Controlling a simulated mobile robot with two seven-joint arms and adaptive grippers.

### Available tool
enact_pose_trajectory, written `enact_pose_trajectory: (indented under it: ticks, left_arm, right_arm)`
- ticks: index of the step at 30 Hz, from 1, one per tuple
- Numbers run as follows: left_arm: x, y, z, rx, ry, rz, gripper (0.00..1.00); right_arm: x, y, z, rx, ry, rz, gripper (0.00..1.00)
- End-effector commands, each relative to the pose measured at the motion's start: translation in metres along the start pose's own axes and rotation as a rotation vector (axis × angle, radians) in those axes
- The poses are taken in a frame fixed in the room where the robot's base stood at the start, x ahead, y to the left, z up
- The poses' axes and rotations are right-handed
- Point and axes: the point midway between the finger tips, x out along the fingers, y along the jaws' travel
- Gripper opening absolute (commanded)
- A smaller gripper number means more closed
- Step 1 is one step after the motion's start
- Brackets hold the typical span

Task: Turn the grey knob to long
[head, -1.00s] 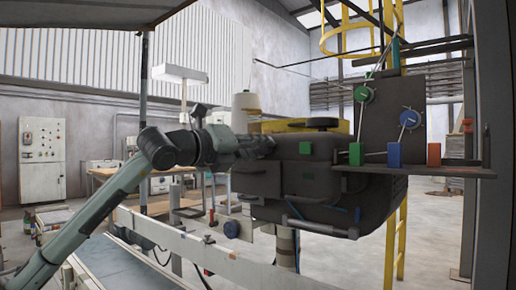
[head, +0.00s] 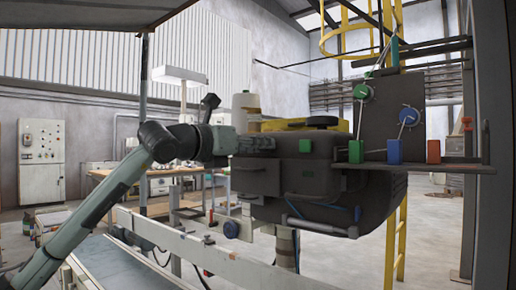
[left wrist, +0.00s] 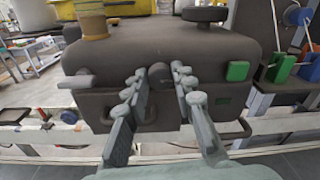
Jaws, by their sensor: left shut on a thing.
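My left gripper (head: 268,143) reaches in from the left against the front of a dark bagger housing (head: 325,180). In the left wrist view its two fingers (left wrist: 158,80) are on either side of a small dark grey knob (left wrist: 160,76) and shut on it. The knob sits on the housing's front face, and the fingers partly hide it. In the head view the gripper hides the knob. I cannot read any "long" mark or the knob's pointer. My right gripper is in neither view.
A green button (head: 305,146) is on the housing right of the gripper. A shelf at right holds green (head: 356,151), blue (head: 394,151) and red (head: 433,151) blocks. A black handwheel (head: 322,121) tops the housing. A white rail (head: 225,262) runs below.

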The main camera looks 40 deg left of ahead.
Motion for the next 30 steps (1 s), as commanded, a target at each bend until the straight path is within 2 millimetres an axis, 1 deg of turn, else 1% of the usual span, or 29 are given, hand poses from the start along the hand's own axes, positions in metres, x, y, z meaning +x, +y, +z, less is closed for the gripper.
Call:
enact_pose_trajectory:
  ticks: [6,15,21,30]
  left_arm:
    - [-0.0005,-0.0005,0.0013,0.2,0.004,0.005,0.0]
    - [-0.0004,-0.001,0.0015,0.422,0.011,0.012,0.0]
    - [-0.0003,-0.0013,0.0014,0.514,0.014,0.015,0.0]
    - [-0.0003,-0.0015,0.0015,0.569,0.015,0.016,0.0]
  right_arm:
    - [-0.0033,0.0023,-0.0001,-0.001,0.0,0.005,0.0]
    - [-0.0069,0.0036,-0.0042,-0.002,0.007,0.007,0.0]
    - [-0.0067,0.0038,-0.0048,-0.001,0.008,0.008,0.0]
    - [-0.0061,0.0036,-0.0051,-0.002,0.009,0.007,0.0]
